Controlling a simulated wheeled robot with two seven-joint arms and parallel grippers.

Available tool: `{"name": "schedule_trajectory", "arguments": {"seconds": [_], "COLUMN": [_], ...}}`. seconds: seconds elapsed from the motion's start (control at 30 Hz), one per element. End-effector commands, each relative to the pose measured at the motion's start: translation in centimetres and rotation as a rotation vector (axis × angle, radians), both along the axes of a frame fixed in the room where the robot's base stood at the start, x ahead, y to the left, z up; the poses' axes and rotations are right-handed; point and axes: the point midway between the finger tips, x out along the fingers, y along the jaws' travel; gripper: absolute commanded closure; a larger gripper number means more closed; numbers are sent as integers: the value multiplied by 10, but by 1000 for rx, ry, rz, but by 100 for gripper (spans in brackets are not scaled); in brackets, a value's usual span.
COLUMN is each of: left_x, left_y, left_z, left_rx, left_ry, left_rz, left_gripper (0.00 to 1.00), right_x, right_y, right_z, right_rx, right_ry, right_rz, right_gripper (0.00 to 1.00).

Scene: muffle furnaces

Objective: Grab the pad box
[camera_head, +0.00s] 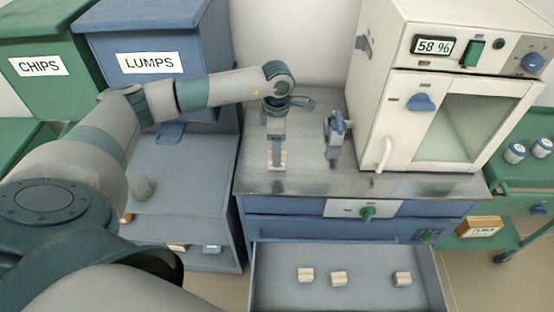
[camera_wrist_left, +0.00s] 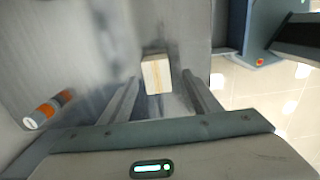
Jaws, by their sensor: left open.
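A small beige box (camera_head: 283,159) with a pale band sits on the grey bench top, partly hidden behind my left gripper. I take it for the pad box, but no label on it can be read. It also shows in the left wrist view (camera_wrist_left: 156,73), ahead of and between the fingertips. My left gripper (camera_head: 276,154) points down over it and is open. In the wrist view the fingers (camera_wrist_left: 161,80) stand apart on both sides of the box, with gaps visible. My right gripper is not in view.
An open drawer (camera_head: 345,298) below the bench holds small beige boxes (camera_head: 305,275). A blue-grey device (camera_head: 335,138) stands right of my gripper, beside the white furnace (camera_head: 400,120). Blue LUMPS (camera_head: 150,35) and green CHIPS (camera_head: 40,40) bins stand left. An orange-banded cylinder (camera_wrist_left: 48,110) lies left in the wrist view.

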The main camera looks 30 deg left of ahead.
Motion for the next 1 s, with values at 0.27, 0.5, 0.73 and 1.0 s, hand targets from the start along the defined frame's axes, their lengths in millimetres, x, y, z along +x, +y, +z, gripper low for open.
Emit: {"name": "schedule_trajectory", "arguments": {"seconds": [0.27,0.5,0.73,1.0], "left_x": [3,4,4,4], "left_y": [3,3,3,3], "left_z": [-24,-48,-50,-49], "left_rx": [0,0,0,0], "left_ry": [4,1,0,0], "left_rz": [2,0,0,0], "left_gripper": [43,43,43,48], "right_x": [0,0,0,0], "right_y": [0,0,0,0], "right_z": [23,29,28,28], "right_rx": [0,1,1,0], "right_ry": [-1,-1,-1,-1], "right_rz": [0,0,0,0], "right_gripper": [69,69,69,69]}}
